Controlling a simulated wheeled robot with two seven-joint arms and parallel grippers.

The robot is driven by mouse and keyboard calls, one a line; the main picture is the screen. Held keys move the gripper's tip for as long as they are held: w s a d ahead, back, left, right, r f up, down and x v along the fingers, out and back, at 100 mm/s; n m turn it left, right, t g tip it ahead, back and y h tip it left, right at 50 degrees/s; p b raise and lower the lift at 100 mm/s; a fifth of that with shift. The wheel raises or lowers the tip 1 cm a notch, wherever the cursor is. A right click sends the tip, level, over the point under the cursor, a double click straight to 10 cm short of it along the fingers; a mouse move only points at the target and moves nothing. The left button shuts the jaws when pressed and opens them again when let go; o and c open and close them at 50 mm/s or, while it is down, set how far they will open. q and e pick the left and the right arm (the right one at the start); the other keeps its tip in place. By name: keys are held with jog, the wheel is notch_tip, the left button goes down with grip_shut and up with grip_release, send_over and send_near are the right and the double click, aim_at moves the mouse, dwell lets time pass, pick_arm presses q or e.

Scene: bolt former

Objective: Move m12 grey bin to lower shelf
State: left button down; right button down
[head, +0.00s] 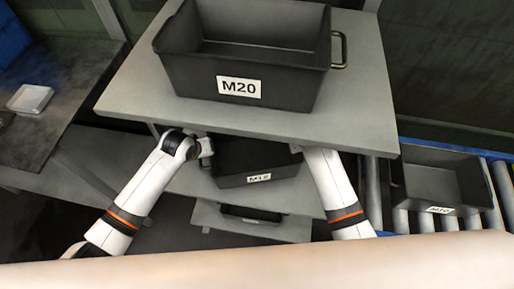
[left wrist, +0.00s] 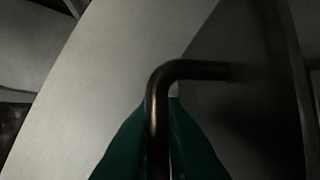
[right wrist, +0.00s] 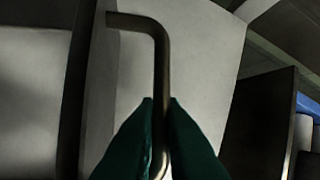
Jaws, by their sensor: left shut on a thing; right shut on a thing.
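The dark grey bin (head: 258,178), its label partly readable and seemingly M12, is under the top shelf between my two arms. The top shelf hides its upper rear part. My left gripper (left wrist: 160,112) is shut on a bent metal handle (left wrist: 190,70) at the bin's left side; the bin's dark wall shows at the right of that view. My right gripper (right wrist: 160,110) is shut on the matching handle (right wrist: 140,22) at the other side. In the head view the right gripper is hidden by the top shelf. A lower shelf (head: 290,230) shows beneath the bin.
A bin labelled M20 (head: 290,92) stands on the top shelf (head: 358,115), close above my grippers. A dark thing (head: 250,213) sits on the lower shelf. Another bin (head: 440,180) is on the roller conveyor (head: 401,220) at right. A dark worktop (head: 65,120) is at left.

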pick_arm(q)
jog(key=shift+f, duration=0.45)
pick_arm(e)
jog(key=shift+f, duration=0.4)
pick_arm(q)
jog(key=c, duration=1.5)
grip_release()
jog(key=shift+r, duration=0.1)
pick_arm(e)
jog(key=c, duration=1.5)
grip_release()
jog(key=shift+c, duration=0.2)
jog(key=shift+r, duration=0.1)
jog(key=shift+s+a+r, duration=0.1)
jog(key=shift+r, duration=0.05)
pick_arm(q)
jog(key=v, duration=0.8)
pick_arm(e)
jog(key=v, duration=0.7)
jog(key=shift+s, duration=0.1)
pick_arm(q)
jog(key=shift+s, duration=0.15)
pick_arm(e)
jog(key=shift+s, duration=0.15)
